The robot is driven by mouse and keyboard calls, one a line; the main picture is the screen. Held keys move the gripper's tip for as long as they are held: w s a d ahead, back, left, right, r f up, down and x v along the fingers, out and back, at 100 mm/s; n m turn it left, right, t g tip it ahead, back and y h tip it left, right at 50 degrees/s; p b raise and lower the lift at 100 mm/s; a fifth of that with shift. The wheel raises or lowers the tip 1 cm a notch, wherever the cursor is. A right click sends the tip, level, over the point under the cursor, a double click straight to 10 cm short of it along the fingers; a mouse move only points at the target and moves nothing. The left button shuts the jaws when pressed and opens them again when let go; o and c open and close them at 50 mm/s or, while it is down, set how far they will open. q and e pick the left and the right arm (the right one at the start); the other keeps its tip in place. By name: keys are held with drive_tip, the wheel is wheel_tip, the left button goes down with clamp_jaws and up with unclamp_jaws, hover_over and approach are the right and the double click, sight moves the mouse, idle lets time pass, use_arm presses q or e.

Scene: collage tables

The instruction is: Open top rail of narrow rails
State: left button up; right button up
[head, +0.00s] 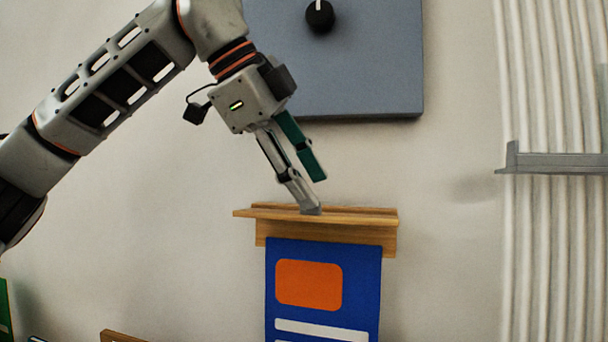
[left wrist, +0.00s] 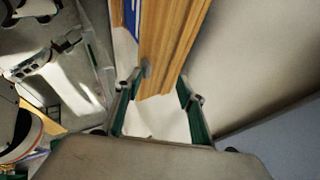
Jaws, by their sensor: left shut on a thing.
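A wooden rail (head: 350,215) is fixed to the wall, with a blue poster (head: 323,290) hanging from it. The poster bears an orange block and a white stripe. My left gripper (head: 314,193) is at the top of the rail, pointing down, with one fingertip against its upper ledge. The poster's edge (left wrist: 130,15) shows beside the rail there. Part of my other arm seems to show at the left of that view; its jaws are too unclear to read.
A grey-blue panel (head: 350,70) with a black knob (head: 320,15) is on the wall above the rail. White vertical pipes (head: 540,250) with a grey bracket (head: 550,163) stand at the right. Another wooden piece (head: 120,337) shows at the bottom left. The wall right of the rail is bare.

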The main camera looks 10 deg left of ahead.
use_arm(q)
drive_tip(key=shift+w+a+f, duration=0.1)
drive_tip(key=shift+w+f, duration=0.05)
drive_tip(key=shift+w, duration=0.25)
drive_tip(key=v, duration=0.4)
drive_tip(key=shift+w, duration=0.35)
drive_tip(key=s+v, duration=0.1)
drive_tip(key=v, duration=0.7)
drive_tip(key=shift+s, duration=0.3)
